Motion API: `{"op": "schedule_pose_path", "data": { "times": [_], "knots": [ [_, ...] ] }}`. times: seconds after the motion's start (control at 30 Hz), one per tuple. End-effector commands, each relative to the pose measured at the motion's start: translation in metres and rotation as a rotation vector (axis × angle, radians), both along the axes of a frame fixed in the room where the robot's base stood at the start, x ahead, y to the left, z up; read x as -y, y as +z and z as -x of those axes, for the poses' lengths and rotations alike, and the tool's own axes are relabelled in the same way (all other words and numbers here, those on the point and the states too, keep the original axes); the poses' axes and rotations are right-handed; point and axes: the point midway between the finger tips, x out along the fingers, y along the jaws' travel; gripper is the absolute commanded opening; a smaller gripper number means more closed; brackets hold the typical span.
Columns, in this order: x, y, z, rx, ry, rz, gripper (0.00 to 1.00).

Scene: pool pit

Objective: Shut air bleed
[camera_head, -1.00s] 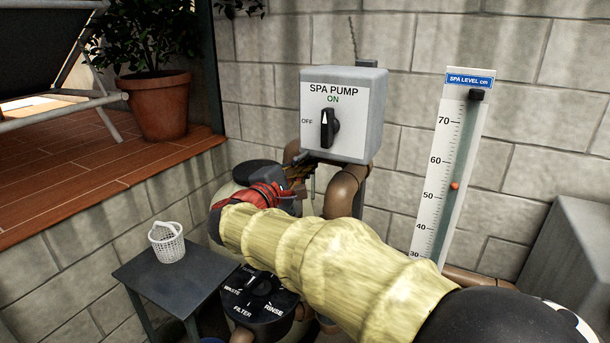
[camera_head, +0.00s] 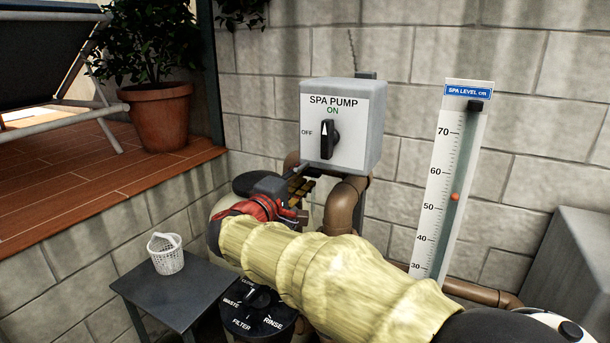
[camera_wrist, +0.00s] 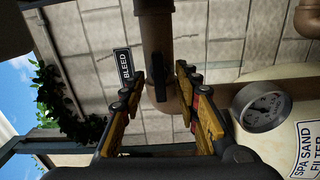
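A black BLEED label (camera_wrist: 124,63) stands left of a brown vertical pipe (camera_wrist: 157,45) in the wrist view. I see nothing held. In the head view my gripper (camera_head: 300,186) is below the spa pump box, partly hidden behind my wrist and yellow sleeve.
The spa pump switch box (camera_head: 341,125) reads ON. A round gauge (camera_wrist: 262,106) and a spa sand filter label (camera_wrist: 306,146) are at the right in the wrist view. A level scale (camera_head: 446,185) stands on the wall. A dark table (camera_head: 180,300) bears a white basket (camera_head: 167,257).

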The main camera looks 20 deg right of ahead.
Motion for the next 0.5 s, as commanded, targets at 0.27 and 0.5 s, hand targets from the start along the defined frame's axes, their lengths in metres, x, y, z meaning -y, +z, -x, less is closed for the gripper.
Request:
{"op": "schedule_pose_path", "data": {
  "times": [0.27,0.5],
  "knots": [
    [0.0000,0.0001,0.0000,-0.001,0.000,0.001,0.33],
    [-0.0055,0.0007,0.0045,0.001,0.002,0.001,0.33]
  ]
}}
